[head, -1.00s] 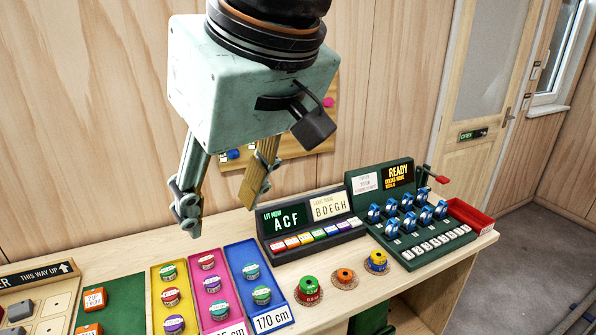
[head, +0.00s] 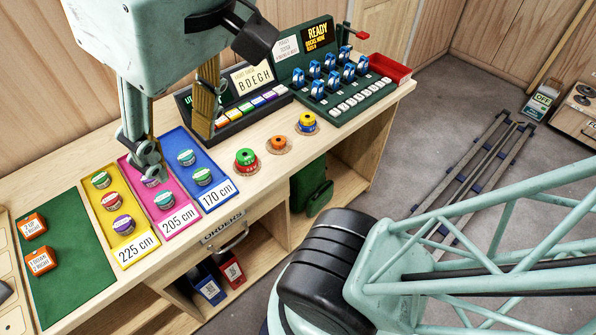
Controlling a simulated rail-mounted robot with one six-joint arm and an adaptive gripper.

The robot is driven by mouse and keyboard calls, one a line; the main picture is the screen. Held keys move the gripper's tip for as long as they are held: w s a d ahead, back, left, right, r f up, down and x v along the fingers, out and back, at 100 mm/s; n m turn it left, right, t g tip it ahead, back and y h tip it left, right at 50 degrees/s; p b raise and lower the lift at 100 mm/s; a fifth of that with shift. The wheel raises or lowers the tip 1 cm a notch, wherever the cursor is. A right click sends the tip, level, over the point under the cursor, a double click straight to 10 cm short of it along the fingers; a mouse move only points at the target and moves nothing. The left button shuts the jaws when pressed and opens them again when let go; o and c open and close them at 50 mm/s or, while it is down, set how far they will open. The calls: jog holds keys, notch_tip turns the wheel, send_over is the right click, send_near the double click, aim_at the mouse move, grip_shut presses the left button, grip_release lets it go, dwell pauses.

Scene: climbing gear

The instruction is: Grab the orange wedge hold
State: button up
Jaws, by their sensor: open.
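Two orange blocks with white labels lie on the green mat (head: 75,290) at the left of the bench. The farther block (head: 34,226) reads "2 UP 2 RIGHT". The nearer block (head: 42,261) seems to read "1 DOWN 2 RIGHT". I cannot tell for sure which one is the wedge hold. My gripper (head: 178,155) is open and empty above the pink and blue trays, to the right of both blocks. Its fingers hide part of the pink tray (head: 165,226).
Yellow (head: 128,243), pink and blue (head: 206,192) trays hold round striped tins. Display boxes and a green rack (head: 345,110) stand at the back right. Colored spools (head: 246,162) sit along the bench's right half.

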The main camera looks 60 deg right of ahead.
jog(key=shift+o, duration=0.6)
jog(key=shift+s+f, duration=0.25)
jog(key=shift+f, duration=0.05)
